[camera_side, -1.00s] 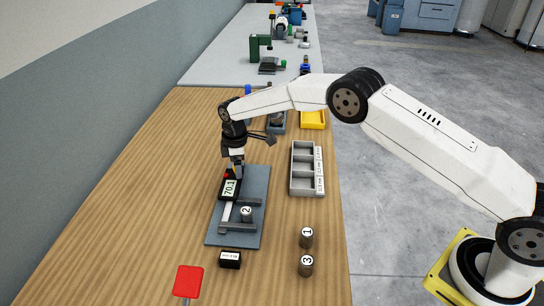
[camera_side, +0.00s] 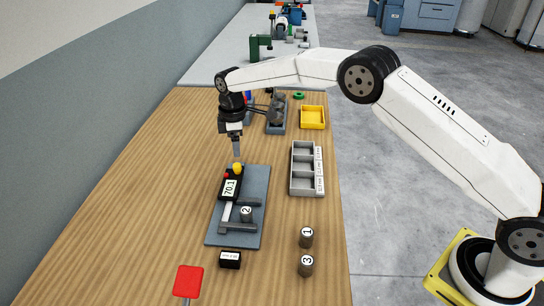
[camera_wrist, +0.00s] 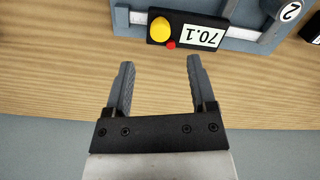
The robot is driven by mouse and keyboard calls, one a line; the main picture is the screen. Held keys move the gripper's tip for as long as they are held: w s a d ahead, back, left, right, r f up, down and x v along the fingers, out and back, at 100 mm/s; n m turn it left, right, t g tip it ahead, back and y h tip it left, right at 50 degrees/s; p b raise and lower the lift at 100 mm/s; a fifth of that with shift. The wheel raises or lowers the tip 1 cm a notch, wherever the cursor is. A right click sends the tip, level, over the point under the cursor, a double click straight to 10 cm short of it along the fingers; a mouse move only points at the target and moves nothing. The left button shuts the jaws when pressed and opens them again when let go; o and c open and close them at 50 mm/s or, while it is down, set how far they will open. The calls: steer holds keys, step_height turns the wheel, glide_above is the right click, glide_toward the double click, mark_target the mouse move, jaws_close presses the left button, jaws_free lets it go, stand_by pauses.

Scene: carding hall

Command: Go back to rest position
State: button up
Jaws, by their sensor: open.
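My gripper (camera_side: 237,150) is above the far end of a grey gauge plate (camera_side: 256,187) in the side view. In the wrist view my gripper (camera_wrist: 160,80) has its two fingers apart with nothing between them. A yellow button (camera_side: 237,167) and a small red button (camera_wrist: 171,45) are on the display unit. A grey cylinder marked 2 (camera_side: 246,213) sits on the plate. The fingertips look apart from the yellow button.
Cylinders marked 1 (camera_side: 306,237) and 3 (camera_side: 305,265) stand at the right front. A grey compartment tray (camera_side: 294,183) and a yellow tray (camera_side: 303,124) lie at the right. A red sign (camera_side: 187,281) and a small black block (camera_side: 230,260) are in front. The table's left is clear.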

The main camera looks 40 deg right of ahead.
stand_by(0.3)
steer(key=s+d+r+m+t, duration=0.1)
steer(key=s+d+m, duration=0.2)
steer(key=s, duration=0.8)
steer(key=s+d+r+m, duration=0.1)
steer(key=s+d+m, duration=0.2)
steer(key=s, duration=0.8)
steer(key=s+d+r+m+t, duration=0.1)
steer(key=s+d+m, duration=0.2)
steer(key=s+m, duration=0.3)
steer(key=s, duration=0.5)
steer(key=shift+d+t, duration=0.3)
steer(key=shift+d, duration=0.05)
